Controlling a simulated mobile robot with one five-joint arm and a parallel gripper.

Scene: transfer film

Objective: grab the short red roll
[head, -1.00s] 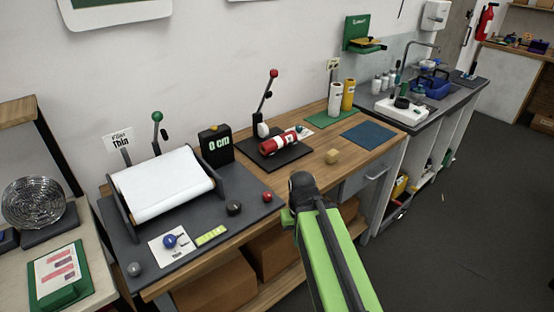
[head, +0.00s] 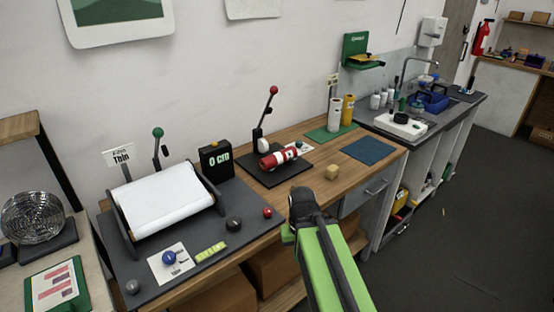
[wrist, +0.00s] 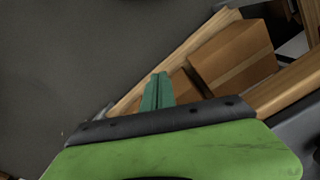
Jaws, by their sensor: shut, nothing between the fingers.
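The short red roll (head: 272,159) lies on its side on a black board (head: 295,172) on the wooden bench, with a white and dark patch on its right part. A black lever with a red knob (head: 274,90) stands just behind it. My gripper (wrist: 157,80) shows in the wrist view with its green fingers together and nothing between them. It points down past the bench front, with floor and brown boxes beyond. In the head view my green arm is in front of the bench, apart from the roll; the fingertips are hidden there. The roll is not in the wrist view.
A white film roll (head: 165,197) sits in a holder on a dark mat (head: 245,195) at the left. A small wooden cube (head: 332,172) lies near the bench edge. White (head: 335,115) and yellow (head: 348,109) rolls stand at the back right. Brown boxes (wrist: 232,57) fill the lower shelf.

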